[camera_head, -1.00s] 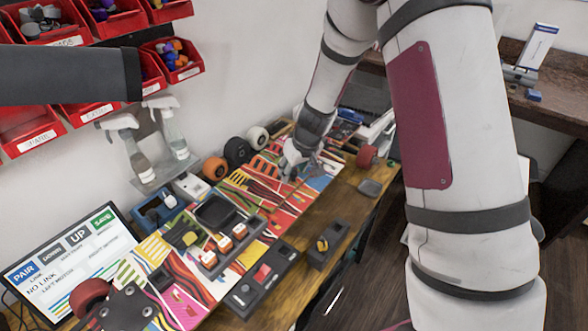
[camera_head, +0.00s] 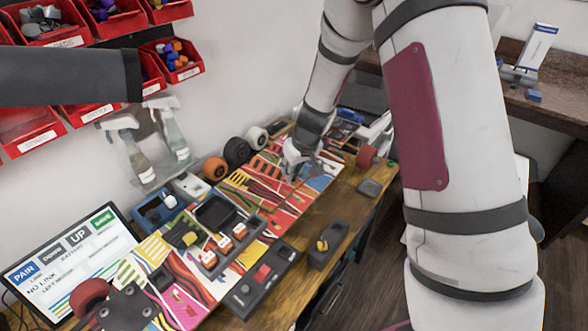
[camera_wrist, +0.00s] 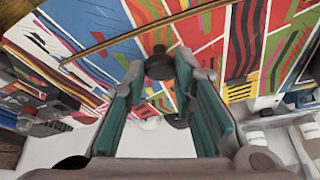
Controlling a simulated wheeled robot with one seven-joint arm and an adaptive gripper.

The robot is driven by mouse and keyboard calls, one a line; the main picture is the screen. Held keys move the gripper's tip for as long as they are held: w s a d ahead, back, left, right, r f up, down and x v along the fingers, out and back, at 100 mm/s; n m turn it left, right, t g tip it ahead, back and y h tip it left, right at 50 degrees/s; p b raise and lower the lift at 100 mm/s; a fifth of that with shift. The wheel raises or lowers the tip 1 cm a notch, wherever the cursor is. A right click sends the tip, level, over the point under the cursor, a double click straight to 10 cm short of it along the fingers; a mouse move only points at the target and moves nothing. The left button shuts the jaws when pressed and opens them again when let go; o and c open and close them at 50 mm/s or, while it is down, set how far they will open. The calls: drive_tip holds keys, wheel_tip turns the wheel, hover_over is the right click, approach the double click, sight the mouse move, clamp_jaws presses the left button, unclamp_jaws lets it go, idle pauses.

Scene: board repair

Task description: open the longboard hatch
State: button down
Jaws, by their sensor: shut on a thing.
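The longboard (camera_head: 195,285) lies along the workbench with its brightly patterned face up. My gripper (camera_head: 297,168) is low over its far part, beside the wheels. In the wrist view, my gripper (camera_wrist: 160,75) has its teal-padded fingers closed around a dark round knob (camera_wrist: 158,66). The knob stands against a patterned surface (camera_wrist: 205,35), crossed by a thin brown edge (camera_wrist: 150,32). This looks like the hatch panel, but its outline and how far it is open cannot be told. My gripper hides the knob in the head view.
A dark tray (camera_head: 212,262) with small orange-and-white parts lies on the board. Wheels (camera_head: 236,152) stand behind the board. A control box (camera_head: 262,280) and a small dark box (camera_head: 328,243) lie in front. Spray bottles (camera_head: 130,148), red bins (camera_head: 88,112) and a screen (camera_head: 65,262) are at left.

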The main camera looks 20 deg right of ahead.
sight(280, 174)
drive_tip(key=shift+a+r, duration=0.15)
drive_tip(key=shift+r, duration=0.05)
drive_tip(key=shift+w+a+r+g+h+p, duration=0.2)
drive_tip(key=shift+r+g+h+p, duration=0.1)
drive_tip(key=shift+r+p, duration=0.1)
drive_tip(key=shift+w+a+r+g+h+p, duration=0.1)
drive_tip(key=shift+w+r+g+h+p, duration=0.1)
drive_tip(key=shift+r+g+p, duration=0.15)
drive_tip(key=shift+w+a+r+g+h, duration=0.4)
drive_tip(key=shift+w+r+g, duration=0.15)
drive_tip(key=shift+r+g, duration=0.1)
drive_tip(key=w+a+r+g+h+b, duration=0.3)
drive_tip(key=w+g+b, duration=0.1)
drive_tip(key=b, duration=0.4)
drive_tip(key=shift+w+r+n+g+h, duration=0.15)
drive_tip(key=shift+r+n+g+h, duration=0.15)
drive_tip(key=shift+r+n, duration=0.1)
drive_tip(key=c, duration=1.3)
unclamp_jaws()
drive_tip(key=shift+c, duration=0.2)
